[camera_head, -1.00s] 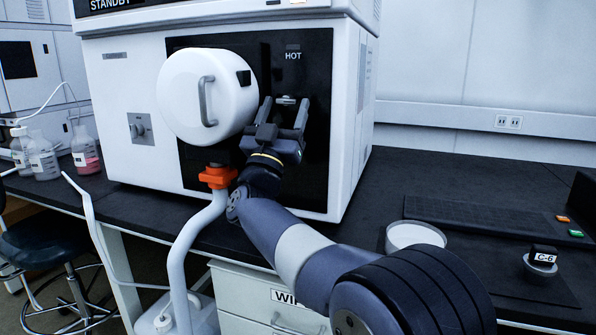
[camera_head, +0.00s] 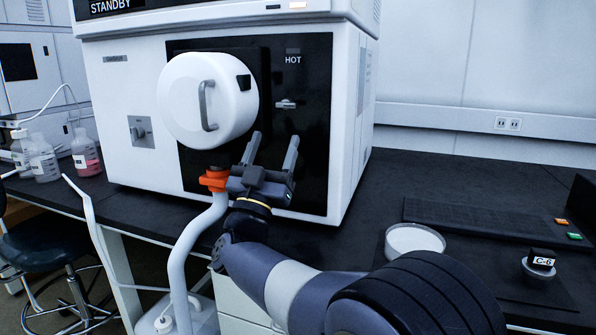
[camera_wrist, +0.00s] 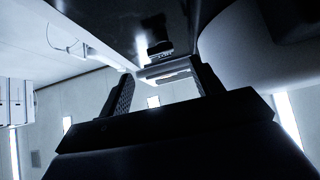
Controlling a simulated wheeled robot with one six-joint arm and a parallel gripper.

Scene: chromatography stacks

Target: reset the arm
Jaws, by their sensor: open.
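My gripper (camera_head: 272,160) is open and empty in the head view. Its two fingers point up in front of the black front panel (camera_head: 306,150) of the white instrument. It stands right of and below the round white door (camera_head: 205,98) with its grey handle. The small latch (camera_head: 287,104) on the panel is above the fingertips and apart from them. In the wrist view my gripper (camera_wrist: 163,85) shows its two spread fingers, with a small bright fixture on the dark panel beyond them.
An orange collar (camera_head: 214,180) on a white hose is close to my gripper's left side. On the dark bench at right are a white round dish (camera_head: 414,238), a small item marked C-6 (camera_head: 540,264) and a keyboard-like strip (camera_head: 470,222). Bottles (camera_head: 85,153) stand at far left.

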